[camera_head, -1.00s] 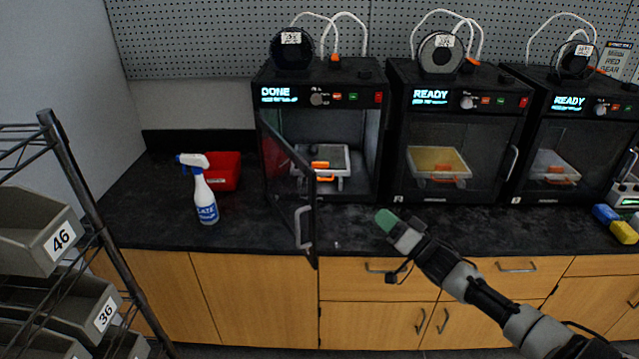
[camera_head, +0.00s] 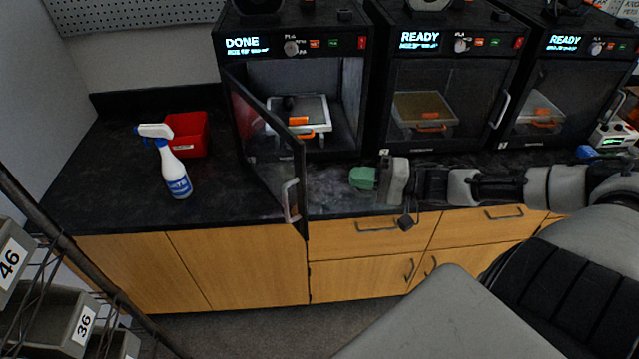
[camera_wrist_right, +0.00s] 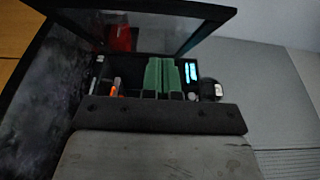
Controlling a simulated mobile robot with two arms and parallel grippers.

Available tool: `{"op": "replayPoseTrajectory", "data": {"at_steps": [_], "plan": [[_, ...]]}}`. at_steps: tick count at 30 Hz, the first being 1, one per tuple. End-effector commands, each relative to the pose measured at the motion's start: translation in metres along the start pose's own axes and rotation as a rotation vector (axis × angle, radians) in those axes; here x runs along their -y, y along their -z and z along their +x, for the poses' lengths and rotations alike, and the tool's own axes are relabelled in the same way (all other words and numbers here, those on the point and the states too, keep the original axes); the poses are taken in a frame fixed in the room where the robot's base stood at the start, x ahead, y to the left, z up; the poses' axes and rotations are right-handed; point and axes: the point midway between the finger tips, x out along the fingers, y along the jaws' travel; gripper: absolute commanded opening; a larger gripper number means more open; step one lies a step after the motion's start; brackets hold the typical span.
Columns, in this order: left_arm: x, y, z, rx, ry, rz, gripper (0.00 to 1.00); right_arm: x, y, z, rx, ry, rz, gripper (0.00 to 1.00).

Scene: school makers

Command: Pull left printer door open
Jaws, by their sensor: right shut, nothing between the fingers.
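The left printer (camera_head: 352,80) is black, and its display reads DONE. Its glass door (camera_head: 262,150) stands open, swung out to the front from its left side. The door's pale handle (camera_head: 291,200) hangs past the counter's front edge. A white tray (camera_head: 315,110) with an orange clip shows inside. My right gripper (camera_head: 362,178), with green fingertips, is shut and empty in front of the printer opening, right of the door and apart from it. In the right wrist view the green fingers (camera_wrist_right: 162,75) lie together below the door frame (camera_wrist_right: 215,27). My left gripper is out of view.
Two more printers reading READY, the middle one (camera_head: 440,90) and the right one (camera_head: 550,85), have shut doors. A spray bottle (camera_head: 177,170) and red bin (camera_head: 187,133) stand left of the open door. A bin rack (camera_head: 60,245) is at the lower left.

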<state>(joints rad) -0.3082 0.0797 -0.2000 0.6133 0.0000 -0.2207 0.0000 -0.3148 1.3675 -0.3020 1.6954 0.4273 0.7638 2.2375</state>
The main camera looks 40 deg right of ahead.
Motion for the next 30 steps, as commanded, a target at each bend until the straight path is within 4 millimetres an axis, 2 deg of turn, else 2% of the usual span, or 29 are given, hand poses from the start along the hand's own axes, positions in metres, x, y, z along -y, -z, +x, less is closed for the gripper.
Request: {"op": "replayPoseTrajectory", "data": {"at_steps": [6, 12, 16, 21, 30], "plan": [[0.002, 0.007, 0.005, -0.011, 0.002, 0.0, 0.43, 0.001, 0.0, 0.03, -0.001, 0.007, -0.003, 0.0], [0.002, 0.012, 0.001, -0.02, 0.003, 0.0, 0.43, 0.002, 0.0, 0.056, 0.0, 0.006, -0.002, 0.0], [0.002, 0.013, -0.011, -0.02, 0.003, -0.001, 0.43, 0.004, -0.017, 0.07, 0.001, 0.003, 0.001, 0.0], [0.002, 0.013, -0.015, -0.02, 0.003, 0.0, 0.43, 0.002, -0.026, 0.079, 0.0, 0.001, -0.001, 0.0], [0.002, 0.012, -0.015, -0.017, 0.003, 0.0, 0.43, 0.0, -0.029, 0.081, 0.0, 0.0, -0.002, 0.0]]}}
